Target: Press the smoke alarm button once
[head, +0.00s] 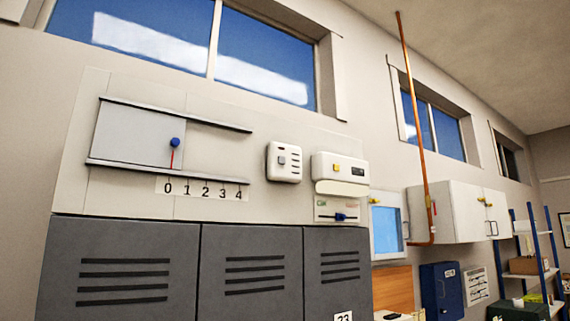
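A white square box with rounded corners, dark slots and a small grey button (282,160) is mounted on the pale wall panel; it looks like the smoke alarm (284,174). No label on either box is readable. Neither of my grippers is in view, and nothing covers the two boxes.
Left of the boxes is a sliding panel (125,135) with a blue knob (175,142) above a 0 to 4 scale (205,189). Below it stand grey lockers (120,235). A unit with a blue slider (340,217), a copper pipe (414,100) and white cabinets (460,213) are to the right.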

